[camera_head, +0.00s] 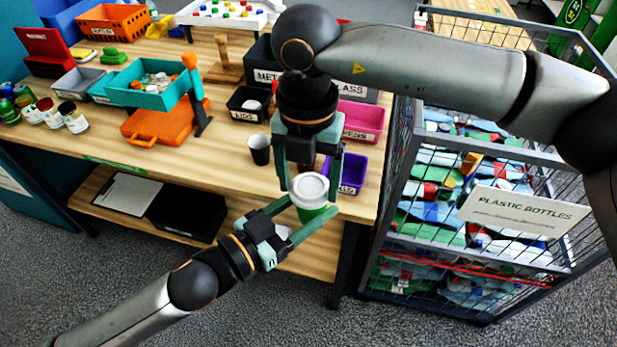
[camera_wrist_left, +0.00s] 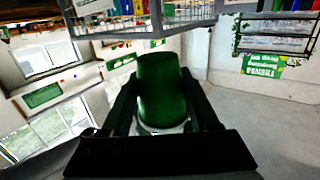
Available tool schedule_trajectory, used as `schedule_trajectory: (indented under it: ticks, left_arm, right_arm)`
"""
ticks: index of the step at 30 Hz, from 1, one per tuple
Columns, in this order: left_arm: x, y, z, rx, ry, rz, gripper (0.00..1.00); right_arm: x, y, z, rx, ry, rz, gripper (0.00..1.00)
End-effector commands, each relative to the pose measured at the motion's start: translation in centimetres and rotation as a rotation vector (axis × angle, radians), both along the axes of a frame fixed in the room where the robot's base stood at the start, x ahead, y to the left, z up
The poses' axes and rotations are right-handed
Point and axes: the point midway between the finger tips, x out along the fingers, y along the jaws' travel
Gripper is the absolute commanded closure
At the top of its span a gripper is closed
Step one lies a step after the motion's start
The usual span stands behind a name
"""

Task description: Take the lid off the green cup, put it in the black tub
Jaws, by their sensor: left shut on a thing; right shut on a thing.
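The green cup (camera_head: 318,214) is held above the floor in front of the table's front edge, with its white lid (camera_head: 310,187) on top. My left gripper (camera_head: 308,215) is shut around the cup's body from the lower left. The cup's green side also fills the middle of the left wrist view (camera_wrist_left: 162,85), between the fingers. My right gripper (camera_head: 309,180) points down from above and is shut on the lid. Whether the lid is still seated cannot be told. The black tub (camera_head: 238,113), labelled for lids, stands on the table to the upper left, with something small inside.
A purple bin (camera_head: 351,172) and a pink bin (camera_head: 362,119) are on the right of the table. A wire cage of plastic bottles (camera_head: 408,190) stands at the right. An orange case (camera_head: 150,127) lies left of the tub.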

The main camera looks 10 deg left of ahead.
Motion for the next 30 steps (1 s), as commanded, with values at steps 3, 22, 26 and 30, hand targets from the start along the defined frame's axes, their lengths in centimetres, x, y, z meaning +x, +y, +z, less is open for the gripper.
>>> schedule_trajectory:
  ticks: [3,22,26,30]
  left_arm:
    - [-0.2,-0.3,0.1,-0.004,-0.002,-0.008,1.0]
    - [-0.1,-0.1,-0.1,-0.001,0.002,-0.004,1.0]
    - [-0.1,-0.1,0.0,-0.001,0.001,-0.003,1.0]
    - [-0.1,-0.1,0.0,-0.001,0.001,-0.002,1.0]
  right_arm:
    - [0.0,0.3,0.2,0.012,-0.002,0.003,0.89]
    - [0.1,0.2,2.2,0.009,-0.004,0.001,0.89]
    - [0.0,0.2,2.3,0.007,-0.003,0.001,0.89]
    - [0.0,0.1,2.3,0.005,-0.002,0.0,0.89]
